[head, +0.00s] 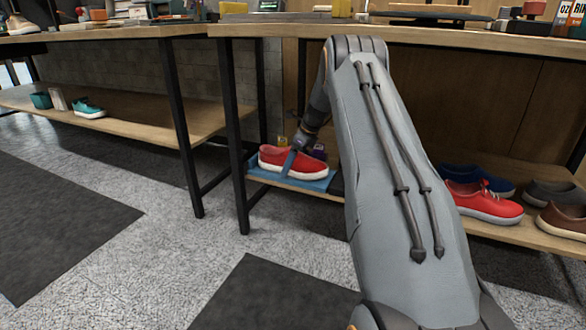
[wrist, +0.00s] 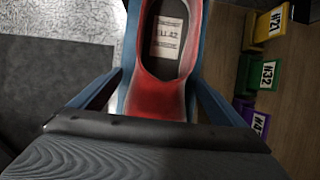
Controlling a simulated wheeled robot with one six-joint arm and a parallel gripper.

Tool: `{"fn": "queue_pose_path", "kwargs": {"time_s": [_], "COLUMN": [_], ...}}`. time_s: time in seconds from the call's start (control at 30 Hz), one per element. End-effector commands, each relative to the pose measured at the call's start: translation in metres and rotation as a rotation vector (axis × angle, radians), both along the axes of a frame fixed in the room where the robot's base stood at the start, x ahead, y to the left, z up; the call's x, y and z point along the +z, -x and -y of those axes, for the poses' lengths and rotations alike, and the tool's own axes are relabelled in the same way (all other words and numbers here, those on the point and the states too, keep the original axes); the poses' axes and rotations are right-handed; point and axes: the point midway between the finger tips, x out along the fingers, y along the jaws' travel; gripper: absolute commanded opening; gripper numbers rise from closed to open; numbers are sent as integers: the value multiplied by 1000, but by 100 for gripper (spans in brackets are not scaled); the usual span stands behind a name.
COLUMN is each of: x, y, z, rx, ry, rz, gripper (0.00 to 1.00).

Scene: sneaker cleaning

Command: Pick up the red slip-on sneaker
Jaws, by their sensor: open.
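The red slip-on sneaker (head: 293,165) has a white sole and sits on a blue mat (head: 318,184) on the lower shelf. In the wrist view the sneaker (wrist: 160,95) shows from above, with a printed label on its insole. My gripper (head: 291,160) is at the sneaker, with one finger down across its near side. In the wrist view my gripper (wrist: 160,76) is open, with a blue finger on each side of the sneaker. I cannot tell whether the fingers touch it. Its lower part in that view is hidden by the gripper body.
Yellow (wrist: 270,25), green (wrist: 260,75) and purple (wrist: 252,114) number tags stand beside the sneaker. Another red shoe (head: 483,203) sits among several shoes on the shelf at right. The worktop (head: 275,30) overhangs the shelf, and a black table leg (head: 233,135) stands left of the mat.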

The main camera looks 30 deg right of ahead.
Motion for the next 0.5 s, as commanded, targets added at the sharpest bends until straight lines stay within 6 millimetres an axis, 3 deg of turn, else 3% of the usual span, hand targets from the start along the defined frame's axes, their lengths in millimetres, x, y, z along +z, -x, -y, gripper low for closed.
{"fn": "queue_pose_path", "kwargs": {"time_s": [0.17, 0.43, 0.5], "x": [2, 2, 2], "y": [0, 0, -1], "z": [0, -1, -1], "rx": [1, 1, 1], "ry": [0, 0, 1], "rz": [0, 0, 2], "gripper": [91, 46, 42]}}
